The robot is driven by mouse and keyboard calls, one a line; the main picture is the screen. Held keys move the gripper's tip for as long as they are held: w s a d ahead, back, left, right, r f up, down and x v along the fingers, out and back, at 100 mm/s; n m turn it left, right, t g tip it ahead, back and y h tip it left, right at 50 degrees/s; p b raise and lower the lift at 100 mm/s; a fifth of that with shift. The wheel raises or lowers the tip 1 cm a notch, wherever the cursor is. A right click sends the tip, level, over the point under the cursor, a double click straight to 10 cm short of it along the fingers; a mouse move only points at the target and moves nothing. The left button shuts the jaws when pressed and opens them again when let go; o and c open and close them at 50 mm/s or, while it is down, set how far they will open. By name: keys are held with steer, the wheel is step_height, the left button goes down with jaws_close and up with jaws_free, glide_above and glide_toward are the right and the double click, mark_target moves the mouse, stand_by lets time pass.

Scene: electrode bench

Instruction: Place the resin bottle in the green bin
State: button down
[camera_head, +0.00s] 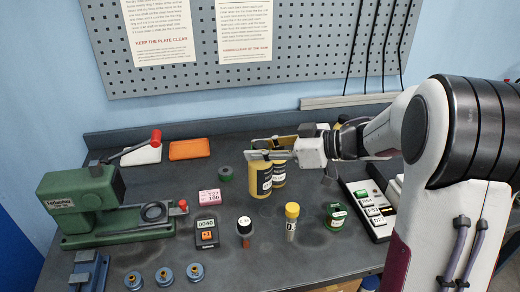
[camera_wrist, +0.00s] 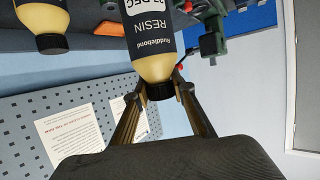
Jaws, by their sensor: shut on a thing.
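The resin bottle (camera_head: 261,184) is yellow with a dark label and black cap. In the wrist view the bottle (camera_wrist: 152,60) appears upside down, with "RESIN" on its label. My gripper (camera_head: 262,153) is shut on it near the cap, and its fingers (camera_wrist: 160,92) lie on both sides. I cannot tell whether its base touches the bench. A similar yellow bottle (camera_head: 279,174) stands just behind it, partly hidden, and shows at the upper left of the wrist view (camera_wrist: 42,18).
A green press (camera_head: 80,205) stands at the left of the dark bench. An orange tray (camera_head: 189,149) lies at the back left.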

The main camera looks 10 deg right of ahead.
steer(key=shift+a+f, duration=0.15)
steer(key=shift+a, duration=0.25)
steer(key=shift+w+a+f+n+g, duration=0.35)
steer(key=shift+w+a, duration=0.15)
steer(key=shift+a, duration=0.25)
steer(key=w+d+r+m+t+h, duration=0.1)
steer(key=w+d+m+t+h, duration=0.15)
steer(key=w, duration=0.75)
steer(key=w+d+r+m+t+h, duration=0.1)
steer(key=w+m+t+h, duration=0.15)
steer(key=w, duration=0.75)
steer(key=w+d+r+m+t+h, duration=0.1)
steer(key=w+d+m+h, duration=0.2)
steer(key=d, duration=0.4)
steer(key=shift+w+d+r+m+h, duration=0.3)
steer(key=shift+w+d+r+m, duration=0.1)
steer(key=shift+w+m, duration=0.3)
steer(key=shift+s+t, duration=0.1)
steer(key=shift+t, duration=0.15)
steer(key=shift+f, duration=0.15)
